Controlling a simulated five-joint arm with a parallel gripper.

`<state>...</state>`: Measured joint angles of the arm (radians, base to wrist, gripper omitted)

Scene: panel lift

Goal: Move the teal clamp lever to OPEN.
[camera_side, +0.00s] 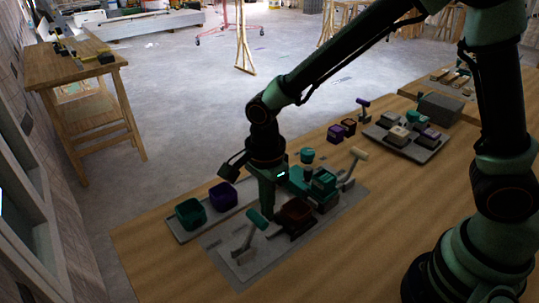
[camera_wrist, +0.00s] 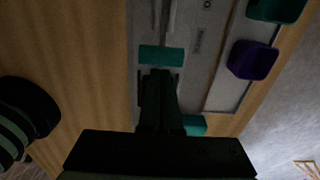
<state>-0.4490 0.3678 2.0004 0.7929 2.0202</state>
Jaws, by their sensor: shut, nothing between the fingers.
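The teal clamp lever (camera_side: 257,218) has a teal cylindrical grip on a pale arm that slants up from the near-left part of a grey panel (camera_side: 225,242). In the wrist view its teal grip (camera_wrist: 162,54) lies crosswise just beyond my fingertips. My gripper (camera_side: 268,210) is shut and empty, pointing down right beside the grip. In the wrist view my gripper (camera_wrist: 159,76) ends close to the grip; I cannot tell whether they touch. Small markings (camera_wrist: 199,40) on the panel are too small to read.
A dark red block (camera_side: 295,212), a teal block (camera_side: 323,182) and a cream-handled lever (camera_side: 359,153) stand close on the right. A teal bin (camera_side: 190,214) and a purple bin (camera_side: 223,196) sit behind left. Bare wooden table (camera_side: 150,240) lies left of the panel.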

